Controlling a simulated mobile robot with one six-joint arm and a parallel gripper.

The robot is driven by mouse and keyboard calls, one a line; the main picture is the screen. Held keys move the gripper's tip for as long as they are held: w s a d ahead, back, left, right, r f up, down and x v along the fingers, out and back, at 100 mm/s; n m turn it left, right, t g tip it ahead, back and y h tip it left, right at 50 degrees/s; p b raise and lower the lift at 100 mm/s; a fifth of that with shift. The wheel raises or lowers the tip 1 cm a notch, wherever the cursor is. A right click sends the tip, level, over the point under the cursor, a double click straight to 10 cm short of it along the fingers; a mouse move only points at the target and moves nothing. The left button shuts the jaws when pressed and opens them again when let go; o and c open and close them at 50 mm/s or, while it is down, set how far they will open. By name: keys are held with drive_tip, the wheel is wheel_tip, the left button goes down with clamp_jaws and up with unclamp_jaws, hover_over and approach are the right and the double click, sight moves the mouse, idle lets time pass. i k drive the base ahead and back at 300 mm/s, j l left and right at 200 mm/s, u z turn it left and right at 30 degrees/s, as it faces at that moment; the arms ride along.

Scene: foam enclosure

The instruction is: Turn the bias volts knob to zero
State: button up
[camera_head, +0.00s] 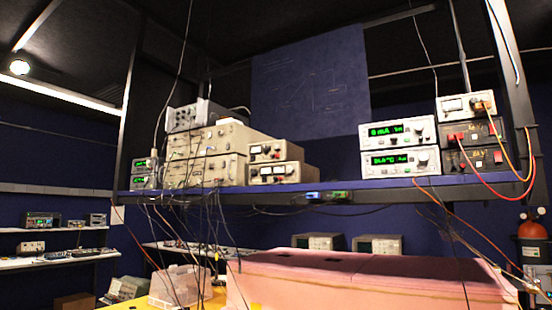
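My gripper is not in this view. A high blue shelf (340,187) bears several instruments. I cannot make out which knob is labelled bias volts, as the lettering is too small. At the shelf's right end, a small box with a dial meter (454,105) sits on two dark boxes, the upper one (482,131) and the lower one (481,160); red and orange leads are plugged in there. Left of them, two stacked units with green displays, the upper one (397,131) and the lower one (400,161), carry small knobs at their right sides.
Beige rack units (205,170) and two stacked dial-meter units (276,160) stand further left on the shelf. Cables hang below it. A pink foam enclosure (350,285) fills the lower middle. A red cylinder (532,240) stands at far right.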

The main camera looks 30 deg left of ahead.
sight(267, 150)
drive_tip(key=u, duration=1.3)
